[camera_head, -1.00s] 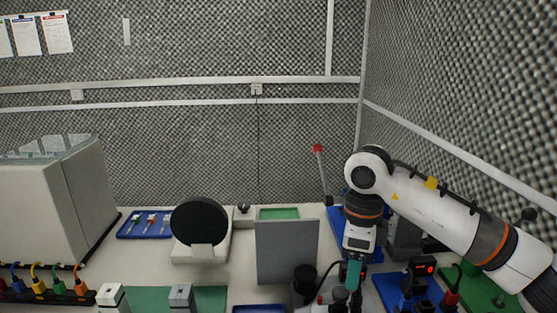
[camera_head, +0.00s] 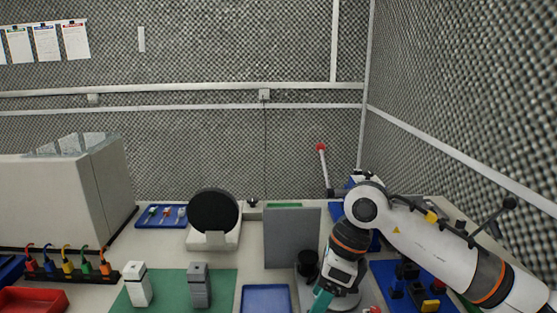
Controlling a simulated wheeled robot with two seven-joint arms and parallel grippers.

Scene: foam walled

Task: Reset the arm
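My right arm (camera_head: 440,241) comes in from the right edge, bends at its elbow and reaches down toward the bench. My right gripper (camera_head: 322,299) is at the bottom edge, showing a teal part. Its fingertips are cut off by the frame, so whether it is open or shut does not show. It is right of the blue tray (camera_head: 265,287) and in front of a small black cup-like object (camera_head: 307,263). My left arm and gripper are not in view.
A grey upright panel (camera_head: 291,237) and a black disc on a white stand (camera_head: 213,211) stand behind. A green mat (camera_head: 172,293) carries two small blocks. Coloured cables on a black rack (camera_head: 66,269) and a red tray (camera_head: 33,300) are left. A red-tipped lever (camera_head: 323,168) rises behind my arm.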

